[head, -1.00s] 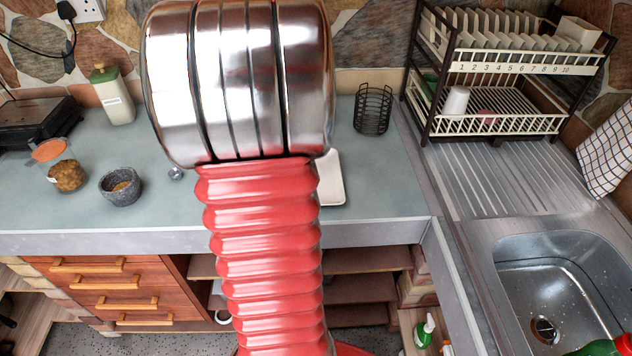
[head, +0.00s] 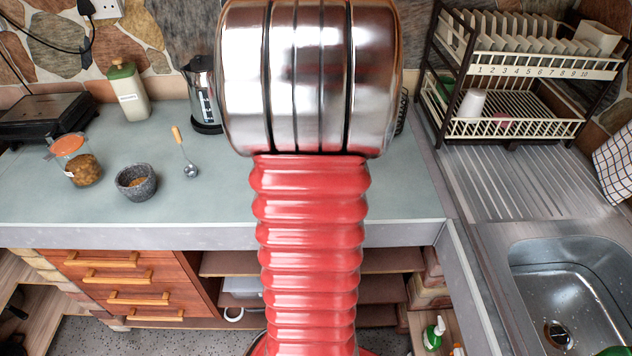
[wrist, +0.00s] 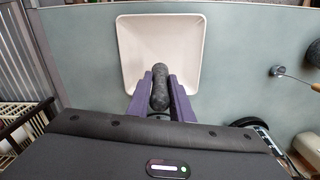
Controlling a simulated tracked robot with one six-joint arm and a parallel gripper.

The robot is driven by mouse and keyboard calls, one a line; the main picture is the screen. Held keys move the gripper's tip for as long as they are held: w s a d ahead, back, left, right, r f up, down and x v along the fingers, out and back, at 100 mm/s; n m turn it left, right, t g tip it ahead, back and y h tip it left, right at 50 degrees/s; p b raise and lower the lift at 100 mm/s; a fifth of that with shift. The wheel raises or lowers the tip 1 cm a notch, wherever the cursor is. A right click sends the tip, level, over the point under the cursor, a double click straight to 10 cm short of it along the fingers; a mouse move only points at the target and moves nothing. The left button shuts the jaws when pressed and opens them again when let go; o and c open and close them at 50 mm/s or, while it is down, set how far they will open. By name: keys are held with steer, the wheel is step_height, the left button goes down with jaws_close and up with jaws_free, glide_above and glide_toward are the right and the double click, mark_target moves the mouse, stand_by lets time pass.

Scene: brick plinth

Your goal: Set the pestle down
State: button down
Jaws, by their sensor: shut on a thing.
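In the wrist view my gripper (wrist: 160,90) has its two purple fingers closed on the dark grey stone pestle (wrist: 160,86), one on each side. The pestle points away from the wrist, with its rounded end over the square white tray (wrist: 128,50). I cannot tell whether the pestle touches the tray. In the head view my red and chrome arm hides the gripper, pestle and tray. The grey stone mortar (head: 136,194), with something brown inside, stands on the counter at left.
A jar (head: 85,170) with an open orange lid, a small ladle (head: 190,170), a green-lidded canister (head: 130,95) and a steel kettle (head: 203,95) stand left of my arm. A dish rack (head: 510,128) and sink (head: 565,280) are at right. Counter around the tray looks clear.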

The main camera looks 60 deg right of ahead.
steer(key=shift+f, duration=0.1)
steer(key=shift+f, duration=3.05)
steer(key=shift+f, duration=1.85)
steer(key=c, duration=1.6)
jaws_free()
steer(key=shift+f, duration=0.1)
